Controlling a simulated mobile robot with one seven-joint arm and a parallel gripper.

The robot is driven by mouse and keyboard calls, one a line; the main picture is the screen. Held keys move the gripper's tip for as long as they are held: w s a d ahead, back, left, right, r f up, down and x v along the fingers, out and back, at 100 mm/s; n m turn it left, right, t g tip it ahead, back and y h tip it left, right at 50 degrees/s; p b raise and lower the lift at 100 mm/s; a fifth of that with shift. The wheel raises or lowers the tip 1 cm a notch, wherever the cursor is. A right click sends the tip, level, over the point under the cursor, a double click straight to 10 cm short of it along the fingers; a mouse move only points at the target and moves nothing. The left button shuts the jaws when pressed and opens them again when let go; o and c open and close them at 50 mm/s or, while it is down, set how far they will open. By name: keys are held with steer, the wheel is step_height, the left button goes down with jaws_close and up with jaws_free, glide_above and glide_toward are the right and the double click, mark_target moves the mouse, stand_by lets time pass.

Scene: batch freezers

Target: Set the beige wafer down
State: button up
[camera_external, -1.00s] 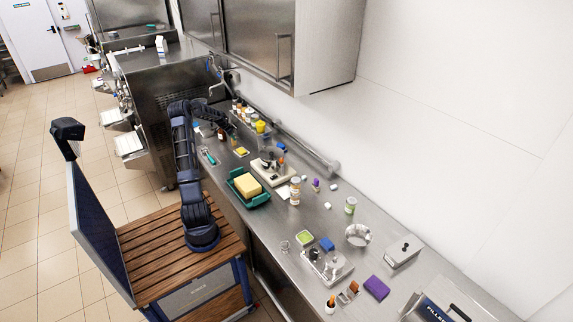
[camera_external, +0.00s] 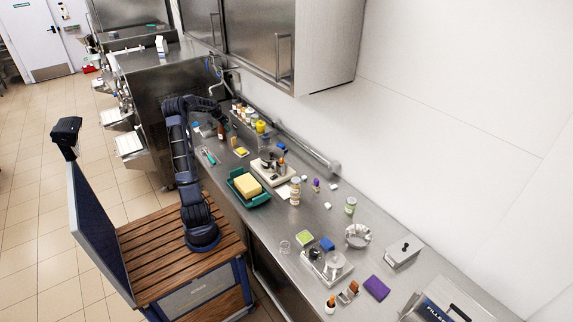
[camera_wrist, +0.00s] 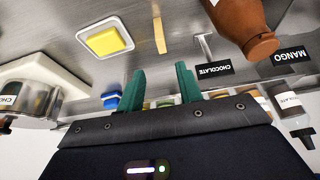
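The beige wafer (camera_wrist: 158,32) is a thin tan stick on the steel counter in the wrist view. It lies ahead of my fingertips, apart from them. In the external view a small tan piece, likely the wafer (camera_external: 233,142), shows beside the brown bottle (camera_external: 221,132). My gripper (camera_wrist: 160,75) has two teal fingers spread apart with nothing between them. In the external view my gripper is at the far end of the counter, small and partly hidden by the arm.
A yellow block in a white dish (camera_wrist: 85,46) is left of the wafer. The brown bottle (camera_wrist: 245,25) and a CHOCOLATE card (camera_wrist: 214,69) are to the right. Several jars line the wall (camera_external: 250,118).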

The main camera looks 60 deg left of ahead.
steer(key=w+d+r, duration=0.2)
steer(key=d+r, duration=0.1)
steer(key=d, duration=0.4)
steer(key=w+d+r+g, duration=0.1)
steer(key=d+r, duration=0.2)
steer(key=d, duration=0.4)
steer(key=w+d+r, duration=0.2)
steer(key=d+r, duration=0.1)
steer(key=d, duration=0.4)
steer(key=s+d+r+y, duration=0.1)
steer(key=s+d+r, duration=0.15)
steer(key=d, duration=0.65)
steer(key=s+d+r, duration=0.1)
steer(key=d+r, duration=0.3)
steer(key=d, duration=0.5)
steer(key=s+d+r, duration=0.2)
steer(key=s+d, duration=0.9)
steer(key=d, duration=0.5)
steer(key=s+d+f, duration=0.1)
steer(key=s+d, duration=0.3)
steer(key=s, duration=0.3)
steer(key=s+d+f+t+h, duration=0.1)
steer(key=s+d, duration=0.3)
steer(key=s, duration=0.4)
steer(key=shift+d+f, duration=0.3)
steer(key=shift+f, duration=0.35)
